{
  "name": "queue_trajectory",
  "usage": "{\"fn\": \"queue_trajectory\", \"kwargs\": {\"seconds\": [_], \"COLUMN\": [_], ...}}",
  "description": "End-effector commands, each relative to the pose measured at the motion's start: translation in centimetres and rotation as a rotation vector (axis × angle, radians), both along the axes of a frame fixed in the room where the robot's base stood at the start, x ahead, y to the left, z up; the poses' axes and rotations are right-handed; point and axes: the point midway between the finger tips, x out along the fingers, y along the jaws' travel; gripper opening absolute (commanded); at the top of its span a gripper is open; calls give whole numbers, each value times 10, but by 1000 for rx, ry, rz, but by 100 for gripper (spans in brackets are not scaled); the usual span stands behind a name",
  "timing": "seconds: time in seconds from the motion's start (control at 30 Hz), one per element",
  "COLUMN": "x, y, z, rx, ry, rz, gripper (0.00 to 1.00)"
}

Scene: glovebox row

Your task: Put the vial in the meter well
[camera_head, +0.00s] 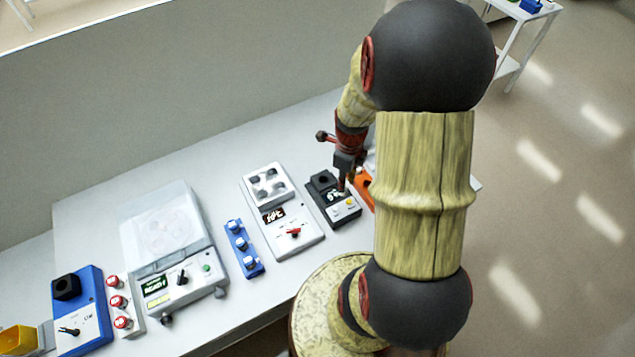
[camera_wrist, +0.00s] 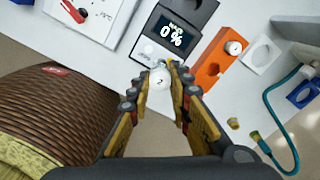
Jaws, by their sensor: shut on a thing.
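The vial (camera_wrist: 160,77) shows its round white cap, with a small dark mark, between my fingertips. Its body is hidden below the cap. My gripper (camera_wrist: 160,84) is shut on it, in front of the lower edge of the black meter (camera_wrist: 189,14). The meter's screen reads "0 %". In the head view my gripper (camera_head: 344,182) is over the meter (camera_head: 347,221), partly covering its screen. The meter's dark raised well (camera_head: 322,179) is at its far end, apart from the gripper; the wrist view does not show its opening.
An orange rack (camera_wrist: 211,69) holding a white-capped vial stands right of the meter. Beyond it are a white holder (camera_wrist: 262,53), a teal cable (camera_wrist: 269,104) and a blue block. A white instrument with a red knob (camera_head: 306,240) stands close left of the meter.

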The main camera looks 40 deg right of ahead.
Motion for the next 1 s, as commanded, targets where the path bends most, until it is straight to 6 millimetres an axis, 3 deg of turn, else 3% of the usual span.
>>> {"fn": "queue_trajectory", "kwargs": {"seconds": [0.3,0.5,0.83,1.0], "x": [70,98,116,120], "y": [-17,-24,-28,-29], "z": [-38,-72,-90,-113], "rx": [2,2,1,2], "ry": [2,2,1,2], "rz": [3,1,0,-1], "gripper": [0,0,0,0]}}
